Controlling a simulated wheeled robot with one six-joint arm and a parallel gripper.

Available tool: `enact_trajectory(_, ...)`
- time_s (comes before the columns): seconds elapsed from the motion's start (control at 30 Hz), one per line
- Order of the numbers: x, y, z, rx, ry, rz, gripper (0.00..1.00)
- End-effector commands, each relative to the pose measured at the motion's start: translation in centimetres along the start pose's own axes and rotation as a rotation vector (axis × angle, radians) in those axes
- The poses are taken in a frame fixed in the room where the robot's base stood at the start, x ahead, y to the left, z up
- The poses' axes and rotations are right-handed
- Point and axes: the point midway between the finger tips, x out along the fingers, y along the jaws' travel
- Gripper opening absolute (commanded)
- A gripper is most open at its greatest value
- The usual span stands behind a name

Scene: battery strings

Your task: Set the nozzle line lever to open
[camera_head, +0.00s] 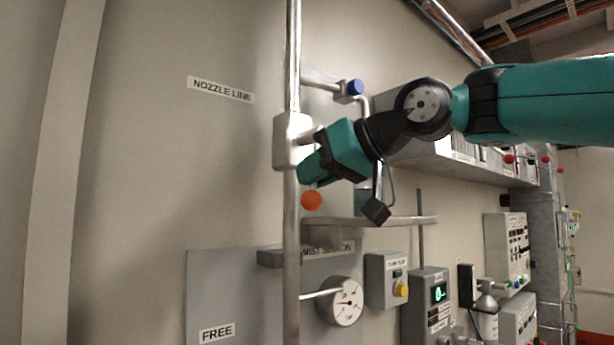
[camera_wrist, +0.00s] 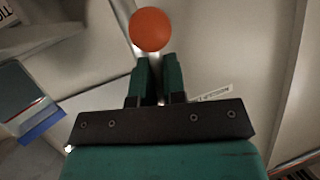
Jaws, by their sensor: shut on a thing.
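The nozzle line lever shows mainly as its orange ball knob (camera_head: 311,200), just below my gripper in the head view. The knob also shows in the wrist view (camera_wrist: 152,29), just beyond the fingertips. The white valve body (camera_head: 287,140) sits on the vertical pipe (camera_head: 293,60), right of the "NOZZLE LINE" label (camera_head: 221,90). My gripper (camera_head: 313,170) is in front of the valve, its teal fingers (camera_wrist: 159,62) close together and shut on the lever behind the knob. The lever's shaft is mostly hidden by the fingers, so its exact angle is hard to tell.
A blue-capped fitting (camera_head: 351,88) stands right of the pipe, close to my wrist.

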Motion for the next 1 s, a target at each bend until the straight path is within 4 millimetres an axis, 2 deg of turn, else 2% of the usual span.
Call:
enact_trajectory(0.3, -0.14, 0.86, 0.07, -0.129, -0.027, 0.052, 0.0)
enact_trajectory(0.9, -0.26, 1.12, -0.05, -0.163, -0.034, 0.067, 0.0)
enact_trajectory(0.93, -0.26, 1.12, -0.05, -0.163, -0.034, 0.067, 0.19)
enact_trajectory(1.0, -0.26, 1.11, -0.05, -0.162, -0.034, 0.066, 0.35)
